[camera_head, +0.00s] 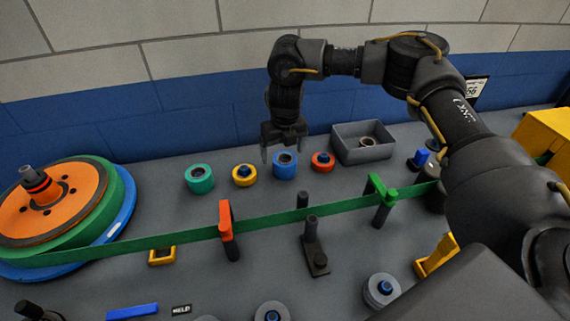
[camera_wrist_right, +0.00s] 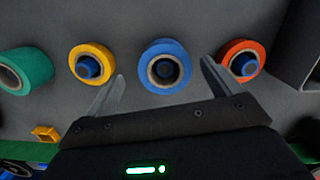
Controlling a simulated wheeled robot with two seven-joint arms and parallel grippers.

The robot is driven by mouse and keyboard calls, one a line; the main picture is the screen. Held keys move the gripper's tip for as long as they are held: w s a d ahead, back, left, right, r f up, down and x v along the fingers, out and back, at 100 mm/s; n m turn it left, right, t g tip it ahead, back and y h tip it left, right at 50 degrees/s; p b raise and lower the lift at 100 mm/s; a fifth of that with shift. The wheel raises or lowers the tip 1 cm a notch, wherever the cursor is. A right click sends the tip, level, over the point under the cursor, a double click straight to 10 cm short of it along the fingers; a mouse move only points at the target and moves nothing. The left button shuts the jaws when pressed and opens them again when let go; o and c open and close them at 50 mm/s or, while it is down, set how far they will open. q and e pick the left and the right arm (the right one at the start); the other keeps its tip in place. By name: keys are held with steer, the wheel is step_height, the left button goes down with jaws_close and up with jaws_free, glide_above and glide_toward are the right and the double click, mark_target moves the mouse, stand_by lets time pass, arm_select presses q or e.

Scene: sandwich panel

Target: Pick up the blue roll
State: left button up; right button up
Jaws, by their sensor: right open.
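The blue roll (camera_head: 285,166) stands on the grey table between the yellow roll (camera_head: 244,175) and the red roll (camera_head: 322,161). My right gripper (camera_head: 283,152) is just above and behind it in the head view, fingers pointing down. In the right wrist view the blue roll (camera_wrist_right: 165,67) shows its dark centre hole and lies ahead of and between the two open fingertips (camera_wrist_right: 163,72). Nothing is held, and I cannot tell whether a finger touches it. My left gripper is not in view.
A green roll (camera_head: 199,179) stands left of the yellow one. A grey bin (camera_head: 347,152) with a roll inside is to the right. A green belt (camera_head: 270,220) runs across the front from the large orange reel (camera_head: 75,192), past an orange post (camera_head: 226,220) and a green post (camera_head: 381,192).

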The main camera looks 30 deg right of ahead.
mark_target(285, 160)
steer(key=shift+s+f, duration=0.1)
steer(key=shift+s, duration=0.05)
steer(key=f, duration=0.1)
steer(key=f+p, duration=0.1)
steer(key=f, duration=0.3)
steer(key=shift+d, duration=0.35)
steer(key=shift+c, duration=0.7)
steer(key=c, duration=1)
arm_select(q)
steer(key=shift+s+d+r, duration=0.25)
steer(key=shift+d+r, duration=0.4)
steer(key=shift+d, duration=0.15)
arm_select(e)
steer(key=shift+r, duration=0.1)
step_height(285, 160, up, 9)
steer(key=shift+r+b, duration=0.1)
steer(key=shift+b, duration=0.35)
steer(key=shift+r, duration=0.35)
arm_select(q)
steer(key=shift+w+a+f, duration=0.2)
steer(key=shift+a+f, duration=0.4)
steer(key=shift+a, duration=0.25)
